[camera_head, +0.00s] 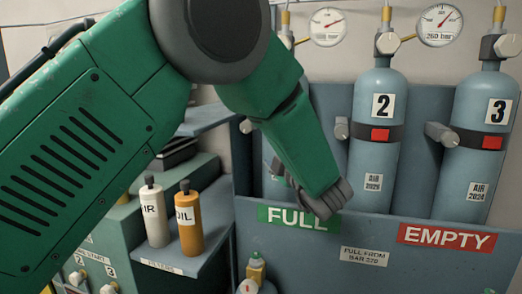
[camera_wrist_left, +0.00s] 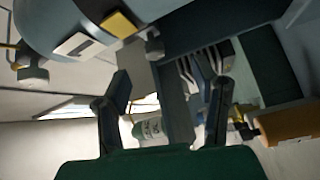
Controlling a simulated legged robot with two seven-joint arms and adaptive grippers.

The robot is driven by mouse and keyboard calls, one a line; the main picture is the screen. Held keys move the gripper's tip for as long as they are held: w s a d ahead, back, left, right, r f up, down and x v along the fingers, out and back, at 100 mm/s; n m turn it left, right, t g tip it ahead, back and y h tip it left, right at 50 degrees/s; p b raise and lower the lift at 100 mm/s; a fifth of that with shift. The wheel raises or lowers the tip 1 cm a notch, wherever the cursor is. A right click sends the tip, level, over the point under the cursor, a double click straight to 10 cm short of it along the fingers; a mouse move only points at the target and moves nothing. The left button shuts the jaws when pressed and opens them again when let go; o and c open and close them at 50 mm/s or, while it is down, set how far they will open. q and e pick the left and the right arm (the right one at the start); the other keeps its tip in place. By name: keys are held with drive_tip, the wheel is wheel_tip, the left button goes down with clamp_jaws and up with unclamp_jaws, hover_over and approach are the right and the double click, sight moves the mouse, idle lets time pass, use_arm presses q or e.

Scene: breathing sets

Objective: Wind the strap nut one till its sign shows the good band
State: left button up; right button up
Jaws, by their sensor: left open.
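My left gripper (camera_head: 290,178) reaches down in front of the cylinder rack in the head view. In the left wrist view its two fingers (camera_wrist_left: 167,88) are apart with nothing between them. A cylinder (camera_wrist_left: 75,15) fills the top left of that view, with a yellow sign (camera_wrist_left: 118,24) and a white label on its strap. A grey strap nut (camera_wrist_left: 153,43) sticks out beside the sign, apart from and beyond the fingers. In the head view my arm covers most of the first cylinder; a grey nut (camera_head: 246,126) shows at its left. My right gripper is out of view.
Cylinders two (camera_head: 378,160) and three (camera_head: 480,150) have red signs and their own strap nuts (camera_head: 341,129). A panel with FULL (camera_head: 298,217) and EMPTY (camera_head: 446,237) plates runs along the front. Air and oil bottles (camera_head: 188,215) stand on a shelf at left.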

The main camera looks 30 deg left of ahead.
sight(252, 128)
use_arm(q)
drive_tip(key=w+a+r+n+b, duration=0.1)
drive_tip(key=a, duration=0.2)
drive_tip(key=w+a+r+n+b, duration=0.1)
drive_tip(key=w+a, duration=0.1)
drive_tip(key=a, duration=0.1)
drive_tip(key=w+a+r+g+y+b, duration=0.1)
drive_tip(key=w+a, duration=0.1)
drive_tip(key=a, duration=0.1)
drive_tip(key=shift+w+a+r+n, duration=0.15)
drive_tip(key=shift+w+a+n, duration=0.15)
drive_tip(key=shift+n, duration=0.1)
drive_tip(key=a, duration=0.1)
drive_tip(key=w+a, duration=0.1)
drive_tip(key=shift+a, duration=0.65)
drive_tip(key=shift+d, duration=0.3)
drive_tip(key=c, duration=0.4)
drive_tip(key=shift+d, duration=0.2)
drive_tip(key=c, duration=0.8)
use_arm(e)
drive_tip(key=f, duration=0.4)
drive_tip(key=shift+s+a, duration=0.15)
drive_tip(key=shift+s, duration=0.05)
